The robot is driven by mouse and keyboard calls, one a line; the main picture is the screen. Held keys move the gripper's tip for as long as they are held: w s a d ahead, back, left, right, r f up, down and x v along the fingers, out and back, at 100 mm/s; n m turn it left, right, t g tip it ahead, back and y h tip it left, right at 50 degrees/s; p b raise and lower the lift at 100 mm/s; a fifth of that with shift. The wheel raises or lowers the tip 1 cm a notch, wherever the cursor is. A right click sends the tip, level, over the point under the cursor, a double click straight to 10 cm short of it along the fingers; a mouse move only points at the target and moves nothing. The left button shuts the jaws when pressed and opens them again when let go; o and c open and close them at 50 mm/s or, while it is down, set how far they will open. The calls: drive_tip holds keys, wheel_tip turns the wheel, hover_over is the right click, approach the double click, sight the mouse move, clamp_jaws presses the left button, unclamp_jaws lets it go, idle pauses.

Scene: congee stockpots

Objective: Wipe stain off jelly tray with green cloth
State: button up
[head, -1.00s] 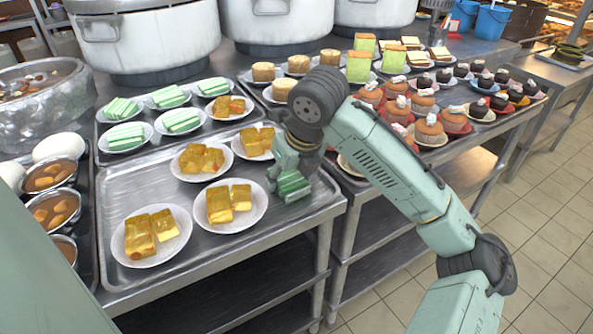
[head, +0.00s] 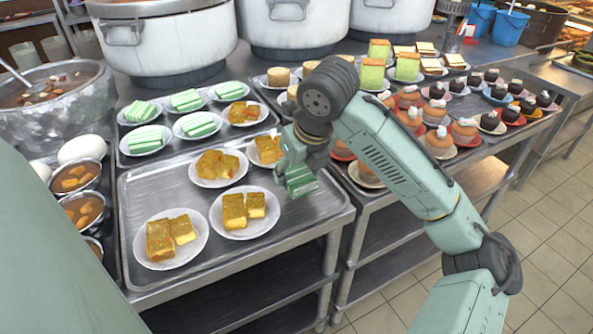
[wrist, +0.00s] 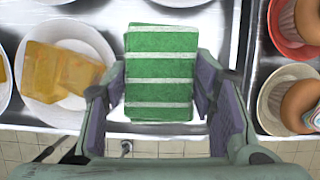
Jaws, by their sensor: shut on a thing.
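The jelly tray (head: 150,188) is a shallow metal tray holding plates of yellow jelly. My gripper (head: 297,178) is over its right side, beside the jelly plates. It is shut on the green cloth (head: 302,187), a folded green block. In the wrist view the cloth (wrist: 162,75) shows white stripes and sits between the two fingers of my gripper (wrist: 160,98). The cloth is low at the tray surface; I cannot tell whether it touches. I see no stain in these frames; the cloth and gripper cover part of the tray.
A jelly plate (head: 266,221) stands just left of the cloth, another (head: 279,165) close behind. Large pots (head: 160,45) line the back. Bare tray metal lies between the plates and the front edge.

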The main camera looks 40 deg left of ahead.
drive_tip(key=shift+r, duration=0.65)
drive_tip(key=shift+r+p, duration=1.6)
drive_tip(key=shift+f, duration=0.1)
